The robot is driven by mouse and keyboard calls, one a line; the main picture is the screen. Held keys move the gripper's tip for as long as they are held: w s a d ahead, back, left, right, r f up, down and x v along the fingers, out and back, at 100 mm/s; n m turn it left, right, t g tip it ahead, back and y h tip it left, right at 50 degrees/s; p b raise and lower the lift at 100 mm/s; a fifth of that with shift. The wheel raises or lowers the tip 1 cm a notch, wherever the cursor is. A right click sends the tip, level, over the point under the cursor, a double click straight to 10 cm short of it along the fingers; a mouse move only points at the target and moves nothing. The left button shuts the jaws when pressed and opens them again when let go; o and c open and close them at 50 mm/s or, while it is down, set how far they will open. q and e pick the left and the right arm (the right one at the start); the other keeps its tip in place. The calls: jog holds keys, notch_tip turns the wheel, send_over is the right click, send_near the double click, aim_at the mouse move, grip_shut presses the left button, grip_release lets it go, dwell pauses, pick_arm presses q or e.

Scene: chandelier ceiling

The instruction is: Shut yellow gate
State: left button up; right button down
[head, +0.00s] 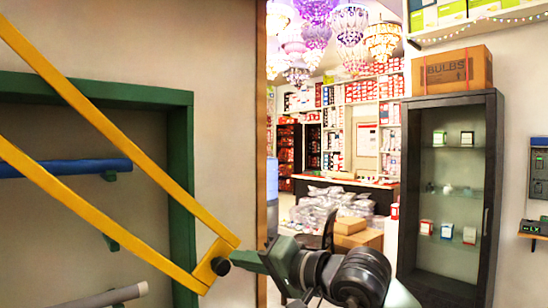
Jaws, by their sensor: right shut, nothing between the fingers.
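The yellow gate (110,192) is two parallel yellow bars that slope down from the upper left to the lower right. They cross in front of a recess with a green frame (181,150). A yellow end plate (212,263) joins the bars at their lower right end, and a dark round knob (220,266) shows on it. My right gripper (243,260) is shut and empty, with its tip at the right edge of the end plate, beside the knob. I cannot tell whether it touches. My left gripper is not in view.
A blue roll (70,167) and a grey roll (100,299) rest on green pegs in the recess. To the right, past the wall edge, are a glass cabinet (455,190) with a bulb box (452,71) on top, and cardboard boxes (358,236).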

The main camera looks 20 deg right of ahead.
notch_tip(320, 180, up, 20)
jog(key=shift+p, duration=0.45)
